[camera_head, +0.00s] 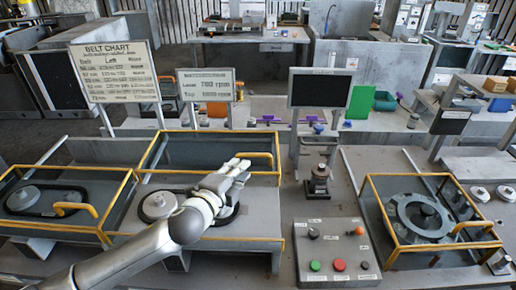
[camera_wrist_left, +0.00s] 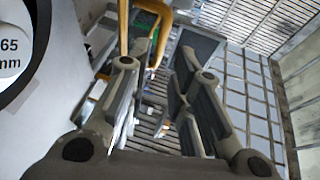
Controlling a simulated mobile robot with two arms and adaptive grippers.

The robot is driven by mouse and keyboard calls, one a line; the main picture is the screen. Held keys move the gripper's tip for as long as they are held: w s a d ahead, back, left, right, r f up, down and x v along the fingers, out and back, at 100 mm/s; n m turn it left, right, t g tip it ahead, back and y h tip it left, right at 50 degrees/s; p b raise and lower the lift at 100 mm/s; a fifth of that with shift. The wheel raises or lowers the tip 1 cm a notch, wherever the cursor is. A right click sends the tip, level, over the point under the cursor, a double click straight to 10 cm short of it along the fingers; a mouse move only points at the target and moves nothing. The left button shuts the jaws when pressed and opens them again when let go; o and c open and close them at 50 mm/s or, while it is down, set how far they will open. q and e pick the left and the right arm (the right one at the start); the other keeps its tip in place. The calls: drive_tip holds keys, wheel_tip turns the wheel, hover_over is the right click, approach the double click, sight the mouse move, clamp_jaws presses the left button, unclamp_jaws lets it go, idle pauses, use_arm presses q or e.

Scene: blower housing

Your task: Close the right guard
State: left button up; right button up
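The right guard (camera_head: 205,155), a yellow-edged dark panel with a yellow handle (camera_head: 262,155), stands raised at the back of the middle bay in the head view. My left gripper (camera_head: 240,168) is in front of the panel, just left of the handle and over the pulleys. The left wrist view shows its two fingers (camera_wrist_left: 168,68) apart with nothing held between them. The yellow handle (camera_wrist_left: 158,22) appears beyond the fingertips there; contact cannot be told. A pulley (camera_head: 158,205) lies partly behind my arm. The left guard (camera_head: 75,232) lies flat over its own bay. My right gripper is not in view.
A control box (camera_head: 335,252) with coloured buttons stands right of the bay. A yellow-edged cage (camera_head: 395,250) around a round housing stands farther right. Two signs (camera_head: 118,75) and a dark screen (camera_head: 320,88) rise behind. A pulley marked 65 mm (camera_wrist_left: 10,55) is at left in the wrist view.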

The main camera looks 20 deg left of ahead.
sight(253, 156)
use_arm(q)
drive_tip(key=x, duration=0.2)
drive_tip(key=p+x, duration=0.1)
drive_tip(key=x, duration=0.2)
drive_tip(key=shift+w+d+r+p, duration=0.1)
drive_tip(key=shift+d+r+p, duration=0.1)
drive_tip(key=shift+p, duration=0.1)
drive_tip(key=shift+p+x, duration=0.3)
drive_tip(key=shift+x, duration=0.85)
drive_tip(key=shift+w+f, duration=0.1)
drive_tip(key=shift+w, duration=0.6)
drive_tip(key=shift+w+f, duration=0.15)
drive_tip(key=shift+w, duration=0.05)
drive_tip(key=shift+w+d+f, duration=0.1)
drive_tip(key=shift+w, duration=0.15)
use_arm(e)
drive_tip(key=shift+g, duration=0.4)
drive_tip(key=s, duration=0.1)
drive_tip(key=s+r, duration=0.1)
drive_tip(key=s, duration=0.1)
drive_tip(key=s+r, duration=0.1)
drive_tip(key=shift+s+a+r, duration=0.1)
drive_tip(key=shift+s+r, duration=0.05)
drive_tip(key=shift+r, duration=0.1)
